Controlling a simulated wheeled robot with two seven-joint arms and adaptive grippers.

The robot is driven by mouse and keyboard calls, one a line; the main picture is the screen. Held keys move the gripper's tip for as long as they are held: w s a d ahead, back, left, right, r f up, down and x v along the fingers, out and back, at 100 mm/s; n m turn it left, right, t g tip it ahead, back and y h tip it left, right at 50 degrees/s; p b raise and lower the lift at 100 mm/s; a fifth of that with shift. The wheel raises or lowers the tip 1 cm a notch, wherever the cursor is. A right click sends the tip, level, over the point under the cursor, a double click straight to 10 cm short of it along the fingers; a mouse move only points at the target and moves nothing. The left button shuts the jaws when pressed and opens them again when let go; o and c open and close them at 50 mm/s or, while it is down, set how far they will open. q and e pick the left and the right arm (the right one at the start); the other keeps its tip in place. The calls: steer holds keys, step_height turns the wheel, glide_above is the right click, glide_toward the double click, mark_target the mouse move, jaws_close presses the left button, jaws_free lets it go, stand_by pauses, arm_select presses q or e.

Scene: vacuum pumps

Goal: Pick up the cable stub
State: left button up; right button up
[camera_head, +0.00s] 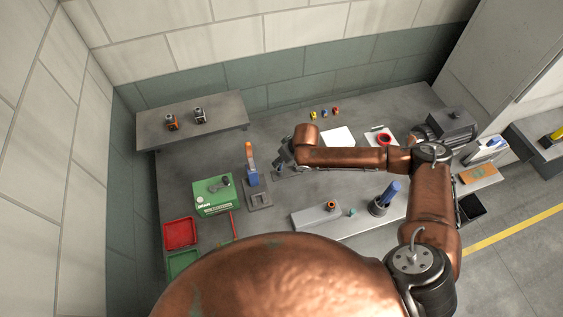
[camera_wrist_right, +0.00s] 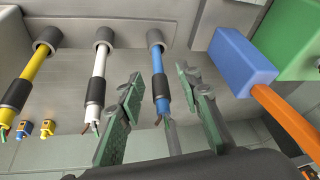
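In the right wrist view, three cable stubs stick out of a grey panel: a yellow one (camera_wrist_right: 29,72), a white one (camera_wrist_right: 98,77) and a blue one (camera_wrist_right: 158,72). Each has a black sleeve and thin wire ends. My right gripper (camera_wrist_right: 161,82) is open, with one green-padded finger on each side of the blue stub. I cannot tell whether either finger touches it. In the head view my right gripper (camera_head: 285,157) is at the left end of my copper arm, over the bench; the stubs are not discernible there. My left gripper is not in view.
Small blue and yellow parts (camera_wrist_right: 47,130) lie left. On the bench (camera_head: 185,173) are a green box (camera_head: 213,197), a red tray (camera_head: 180,233) and a white sheet (camera_head: 337,137).

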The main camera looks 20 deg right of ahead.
steer(key=shift+s, duration=0.2)
steer(key=shift+w, duration=0.15)
steer(key=c, duration=0.3)
jaws_close()
step_height(320, 180, up, 9)
steer(key=shift+r+b, duration=0.1)
steer(key=shift+b, duration=0.55)
steer(key=shift+w+a+f+h, duration=0.1)
steer(key=shift+a+f+h, duration=0.15)
steer(key=shift+f, duration=0.7)
steer(key=shift+a+f+h, duration=0.2)
steer(key=shift+f+h, duration=0.05)
steer(key=shift+f, duration=0.65)
